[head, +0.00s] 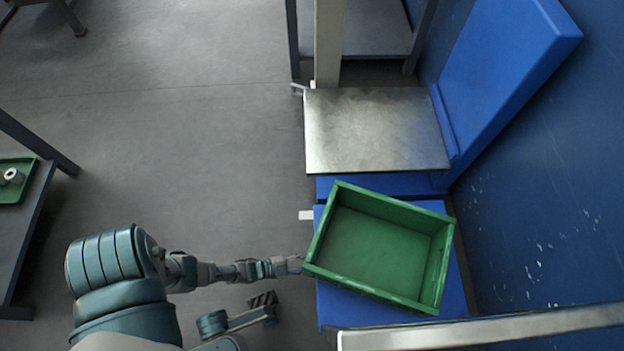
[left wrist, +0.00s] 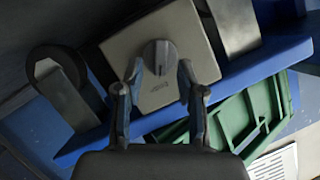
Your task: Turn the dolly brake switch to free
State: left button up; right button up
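The brake switch is a round grey knob (left wrist: 159,55) with a raised bar across it, on a light grey square plate (left wrist: 190,35) in the left wrist view. My left gripper (left wrist: 161,68) is open, with one finger on each side of the knob's lower part. I cannot tell whether the fingers touch it. In the head view my left gripper (head: 297,264) is at the left side of the green crate (head: 385,207), which sits on a blue platform (head: 450,290). The knob is hidden there.
A metal plate (head: 375,130) stands beyond the crate, with a blue panel (head: 510,70) and blue wall to the right. A metal bar (head: 480,328) crosses the lower right. A dark table with a green tray (head: 20,165) is at left. Open floor lies between.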

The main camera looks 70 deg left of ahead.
pick_arm(q)
jog(key=shift+w+d+f, duration=0.1)
jog(key=shift+w+d, duration=0.15)
jog(key=shift+w, duration=0.3)
grip_shut()
jog(key=n+h, duration=0.1)
jog(key=n, duration=0.1)
jog(key=a+n+g+h, duration=0.1)
jog(key=n+h, duration=0.1)
jog(key=n, duration=0.1)
jog(key=a+n+g+h, duration=0.1)
jog(key=n+h, duration=0.1)
jog(key=shift+w+n, duration=0.4)
dwell(0.4)
jog(key=shift+d+n, duration=0.1)
jog(key=shift+n, duration=0.2)
dwell(0.4)
